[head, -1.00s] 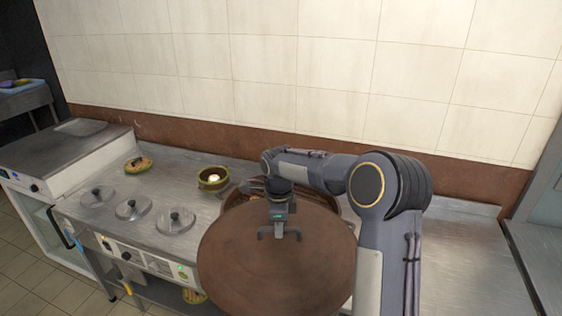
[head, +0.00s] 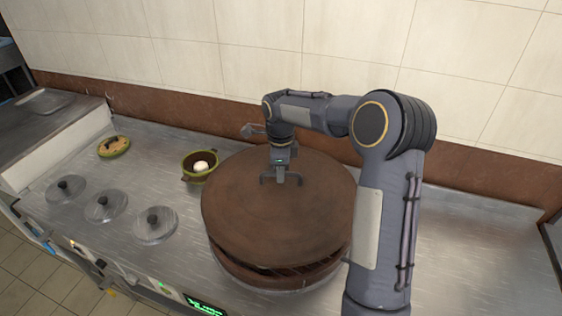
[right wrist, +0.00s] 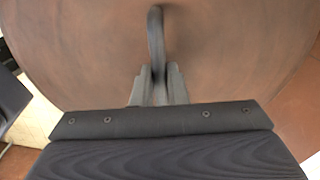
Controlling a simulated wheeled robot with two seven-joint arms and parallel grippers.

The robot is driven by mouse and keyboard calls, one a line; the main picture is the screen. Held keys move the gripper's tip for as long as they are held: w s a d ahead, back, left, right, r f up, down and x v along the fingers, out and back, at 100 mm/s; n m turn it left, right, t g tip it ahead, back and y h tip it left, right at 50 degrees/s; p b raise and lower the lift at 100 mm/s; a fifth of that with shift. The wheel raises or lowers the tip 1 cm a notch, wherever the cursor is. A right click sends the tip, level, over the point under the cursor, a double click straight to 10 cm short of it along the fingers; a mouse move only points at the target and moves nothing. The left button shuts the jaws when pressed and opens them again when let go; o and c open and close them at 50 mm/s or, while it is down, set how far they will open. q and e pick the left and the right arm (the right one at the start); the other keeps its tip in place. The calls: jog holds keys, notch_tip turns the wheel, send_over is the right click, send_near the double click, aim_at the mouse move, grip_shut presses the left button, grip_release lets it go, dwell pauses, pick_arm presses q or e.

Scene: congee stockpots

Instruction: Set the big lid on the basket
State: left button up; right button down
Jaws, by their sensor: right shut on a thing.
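The big lid (head: 260,225) is a wide, round, brown disc. My right gripper (head: 281,180) is shut on its handle, and the dark handle (right wrist: 156,40) shows between the fingers (right wrist: 158,88) in the right wrist view. The basket (head: 285,275) is round and brown, directly under the lid in the head view. Its front wall shows below the lid's near edge, with a dark gap between them at the front right. The lid hides the basket's opening, and I cannot tell whether they touch at the back. My left gripper is not in view.
A green pot (head: 200,167) with a white thing in it stands left of the lid. Several small metal lids (head: 105,205) lie on the steel counter further left. The tiled wall is behind; the counter at right is bare.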

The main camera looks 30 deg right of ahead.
aim_at(280, 186)
jog(key=shift+f+b, duration=2.15)
jog(key=shift+f, duration=0.65)
jog(key=shift+a+f+b, duration=0.1)
jog(key=shift+f+b, duration=0.25)
jog(key=shift+f, duration=0.2)
jog(key=c, duration=1.7)
grip_release()
jog(key=shift+s, duration=0.1)
jog(key=shift+r, duration=0.1)
notch_tip(280, 186, up, 11)
jog(key=p, duration=0.8)
jog(key=shift+p, duration=0.3)
